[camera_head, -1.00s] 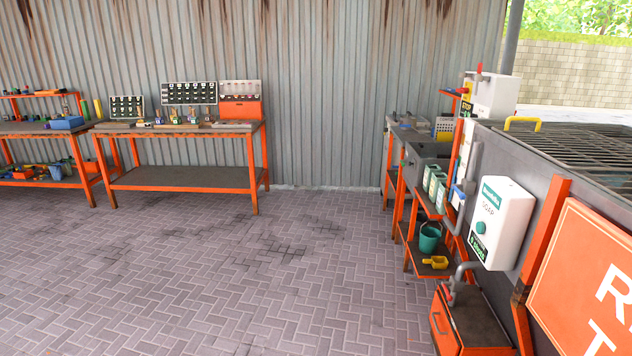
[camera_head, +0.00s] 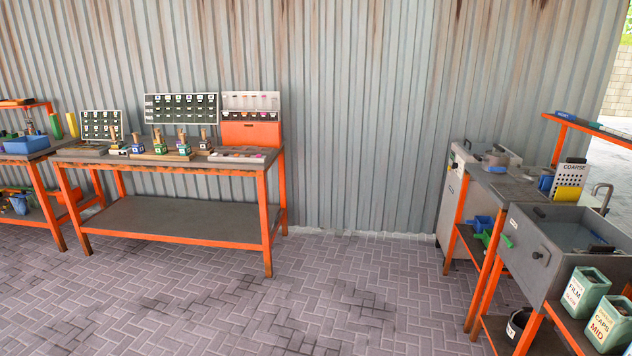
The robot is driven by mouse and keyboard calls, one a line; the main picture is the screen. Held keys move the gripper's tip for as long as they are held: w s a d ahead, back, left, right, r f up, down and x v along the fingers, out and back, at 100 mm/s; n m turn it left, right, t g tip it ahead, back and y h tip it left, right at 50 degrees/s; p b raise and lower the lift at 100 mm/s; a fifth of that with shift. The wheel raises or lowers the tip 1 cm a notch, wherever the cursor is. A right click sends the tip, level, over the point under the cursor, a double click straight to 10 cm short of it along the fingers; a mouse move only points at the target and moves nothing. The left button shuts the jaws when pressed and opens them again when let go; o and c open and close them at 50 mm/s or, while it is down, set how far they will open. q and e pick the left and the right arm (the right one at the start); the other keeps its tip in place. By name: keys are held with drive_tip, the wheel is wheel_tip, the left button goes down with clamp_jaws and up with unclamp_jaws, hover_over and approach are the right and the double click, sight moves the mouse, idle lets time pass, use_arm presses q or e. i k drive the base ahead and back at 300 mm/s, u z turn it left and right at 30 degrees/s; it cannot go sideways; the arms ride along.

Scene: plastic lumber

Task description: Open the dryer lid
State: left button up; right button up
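Neither of my grippers is in view. I cannot identify a dryer lid for certain. A light grey cabinet (camera_head: 450,205) stands against the back wall at the right end of the room. A grey metal basin (camera_head: 545,255) with an open top is nearer, on the right.
An orange-framed workbench (camera_head: 180,160) with stamps and sample boards stands at the back left. A perforated block marked COARSE (camera_head: 572,182) and labelled tins (camera_head: 585,294) are on the right. The paved floor (camera_head: 330,290) between the benches is clear.

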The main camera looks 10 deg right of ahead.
sight(479, 148)
drive_tip(key=z, duration=0.15)
drive_tip(key=i, duration=3.05)
drive_tip(key=z, duration=1.1)
drive_tip(key=i, duration=1.7)
drive_tip(key=z, duration=1.3)
drive_tip(key=i, duration=1.2)
drive_tip(key=z, duration=0.4)
